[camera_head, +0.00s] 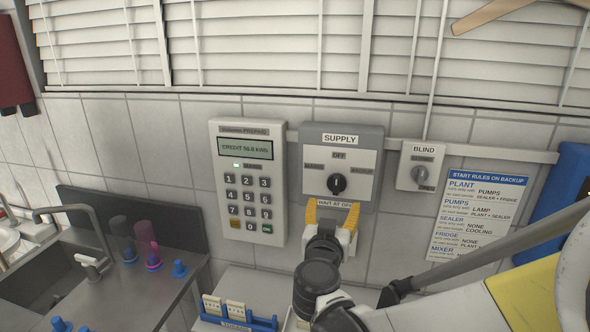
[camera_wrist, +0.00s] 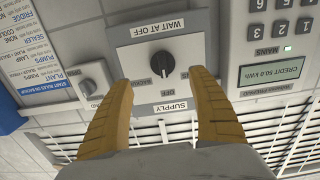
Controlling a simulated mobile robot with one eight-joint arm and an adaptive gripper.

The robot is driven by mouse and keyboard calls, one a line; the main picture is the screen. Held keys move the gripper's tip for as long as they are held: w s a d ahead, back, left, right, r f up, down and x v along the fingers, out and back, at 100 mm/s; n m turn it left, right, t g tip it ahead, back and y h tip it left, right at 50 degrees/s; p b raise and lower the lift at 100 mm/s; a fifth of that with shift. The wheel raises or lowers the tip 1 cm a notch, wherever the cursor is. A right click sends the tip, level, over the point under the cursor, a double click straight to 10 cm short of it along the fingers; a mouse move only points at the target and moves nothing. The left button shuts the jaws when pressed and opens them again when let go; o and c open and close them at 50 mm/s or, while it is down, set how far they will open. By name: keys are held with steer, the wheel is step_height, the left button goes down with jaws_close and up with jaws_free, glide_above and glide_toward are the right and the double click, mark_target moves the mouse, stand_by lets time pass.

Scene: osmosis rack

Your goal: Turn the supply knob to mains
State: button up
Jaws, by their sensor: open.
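The supply panel (camera_head: 369,143) is a grey box on the tiled wall, labelled SUPPLY. Its black round knob (camera_head: 337,184) has OFF above it, a small label at left that looks like MAINS, and BACKUP at right. A WAIT AT OFF label is below. The knob's pointer appears to face OFF. My gripper (camera_head: 332,208) is open, with yellow fingers just below and in front of the knob. In the wrist view, which is upside down, the knob (camera_wrist: 162,64) shows between the spread fingertips of my gripper (camera_wrist: 161,80), apart from both and unheld.
A keypad meter (camera_head: 247,208) with a credit display and a lit green light is left of the panel. A BLIND knob box (camera_head: 419,166) and a rules sheet (camera_head: 477,213) are at right. A sink (camera_head: 45,275) and counter with coloured pegs are at lower left.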

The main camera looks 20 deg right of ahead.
mark_target(336, 186)
steer(key=shift+t, duration=0.3)
steer(key=x, duration=0.7)
steer(key=b+x, duration=0.1)
steer(key=x, duration=0.3)
steer(key=shift+a+r, duration=0.15)
steer(key=shift+r, duration=0.15)
steer(key=c, duration=1.2)
